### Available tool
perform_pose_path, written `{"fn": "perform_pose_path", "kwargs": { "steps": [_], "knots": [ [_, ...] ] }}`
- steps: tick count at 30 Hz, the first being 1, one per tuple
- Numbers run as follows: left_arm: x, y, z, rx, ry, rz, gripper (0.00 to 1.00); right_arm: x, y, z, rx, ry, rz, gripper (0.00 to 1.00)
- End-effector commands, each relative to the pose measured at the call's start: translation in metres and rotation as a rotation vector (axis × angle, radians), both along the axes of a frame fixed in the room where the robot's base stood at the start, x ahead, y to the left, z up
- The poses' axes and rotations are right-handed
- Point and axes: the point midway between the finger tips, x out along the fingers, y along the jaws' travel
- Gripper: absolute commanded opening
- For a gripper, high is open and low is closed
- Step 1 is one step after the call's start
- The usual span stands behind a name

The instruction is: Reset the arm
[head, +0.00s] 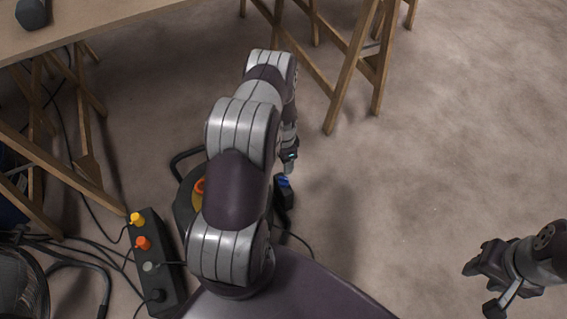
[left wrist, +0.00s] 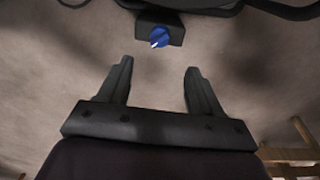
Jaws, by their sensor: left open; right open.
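My left arm (head: 240,190) rises from my base and reaches forward over the floor, bent, with its wrist pointing down. Its gripper is mostly hidden in the head view. In the left wrist view the left gripper (left wrist: 160,64) is open and empty. A blue knob (left wrist: 161,37) with a white mark on a dark block lies beyond its fingertips, apart from them. The knob also shows in the head view (head: 284,181), just below the wrist. My right gripper (head: 477,290) is open and empty over bare floor at the lower right.
A round black and yellow device with an orange part (head: 199,186) is partly hidden behind my left arm. A control box (head: 160,275) with yellow and orange knobs stands left, among cables. A wooden table (head: 110,14) on trestles is ahead. The floor at right is clear.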

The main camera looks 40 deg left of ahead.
Motion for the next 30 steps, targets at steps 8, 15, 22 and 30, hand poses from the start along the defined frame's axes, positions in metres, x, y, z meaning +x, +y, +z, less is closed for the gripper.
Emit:
{"fn": "perform_pose_path", "kwargs": {
  "steps": [8, 15, 22, 30],
  "knots": [
    [0.0, 0.0, 0.006, -0.001, 0.0, 0.0, 0.65, 0.0, 0.0, 0.002, 0.0, 0.001, 0.0, 0.43],
    [0.0, 0.0, 0.005, 0.0, 0.0, 0.0, 0.65, 0.0, 0.0, 0.002, 0.0, 0.001, 0.0, 0.43],
    [-0.011, -0.005, 0.003, -0.011, 0.028, 0.142, 0.65, 0.0, 0.0, 0.002, 0.0, 0.0, 0.0, 0.43],
    [-0.074, -0.077, 0.13, -0.007, 0.16, 0.579, 0.65, 0.0, 0.0, 0.01, 0.0, 0.0, 0.0, 0.43]
  ]
}}
